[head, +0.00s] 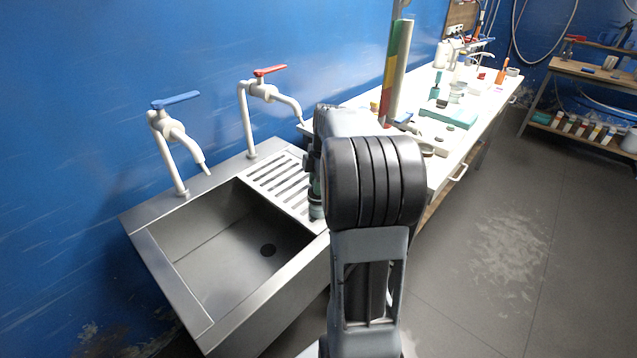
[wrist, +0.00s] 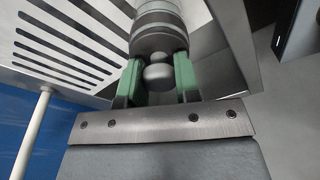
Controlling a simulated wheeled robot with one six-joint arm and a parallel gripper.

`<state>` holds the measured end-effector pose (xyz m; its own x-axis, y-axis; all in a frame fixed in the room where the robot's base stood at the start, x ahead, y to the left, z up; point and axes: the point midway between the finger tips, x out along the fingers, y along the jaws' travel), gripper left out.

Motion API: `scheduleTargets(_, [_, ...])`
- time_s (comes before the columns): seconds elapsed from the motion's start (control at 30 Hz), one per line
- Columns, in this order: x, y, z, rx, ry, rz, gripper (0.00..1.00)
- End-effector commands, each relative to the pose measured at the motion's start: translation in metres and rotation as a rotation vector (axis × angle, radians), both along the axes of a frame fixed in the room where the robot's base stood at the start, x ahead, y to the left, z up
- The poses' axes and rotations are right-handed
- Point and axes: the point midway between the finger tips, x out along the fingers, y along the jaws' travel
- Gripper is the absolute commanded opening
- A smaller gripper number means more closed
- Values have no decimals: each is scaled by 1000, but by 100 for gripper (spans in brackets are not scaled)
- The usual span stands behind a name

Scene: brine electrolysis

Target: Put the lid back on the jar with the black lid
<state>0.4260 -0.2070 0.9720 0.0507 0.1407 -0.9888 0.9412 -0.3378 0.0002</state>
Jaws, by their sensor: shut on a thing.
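My gripper (wrist: 159,72) is shut on a grey, round, ringed thing (wrist: 156,40) with a smooth ball-like knob (wrist: 158,76) between the green fingers. I cannot tell for sure whether it is a lid. In the head view my gripper (head: 316,207) is mostly hidden behind my arm, at the right side of the sink's slatted drainer. The jar with the black lid cannot be made out with certainty in either view. Small items on the white bench are too small to tell apart.
The steel sink (head: 190,300) with a slatted drainer (head: 282,180) stands left. A blue-handled tap (head: 172,125) and a red-handled tap (head: 262,90) rise behind it. The crowded white bench (head: 440,172) runs to the back right. The floor (head: 510,240) at right is clear.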

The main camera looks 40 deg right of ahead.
Motion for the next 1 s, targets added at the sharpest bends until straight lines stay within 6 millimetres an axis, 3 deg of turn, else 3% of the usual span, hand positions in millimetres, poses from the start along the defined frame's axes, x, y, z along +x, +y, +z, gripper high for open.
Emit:
scheduleTargets(0.37, [0,0,0,0,0,0,8])
scheduleTargets(0.4, [0,0,0,0,0,0,33])
scheduleTargets(0.67, [0,0,0,0,0,0,58])
scheduleTargets(0.83, [0,0,0,0,0,0,60])
scheduleTargets(1.0, [0,0,0,0,0,0,75])
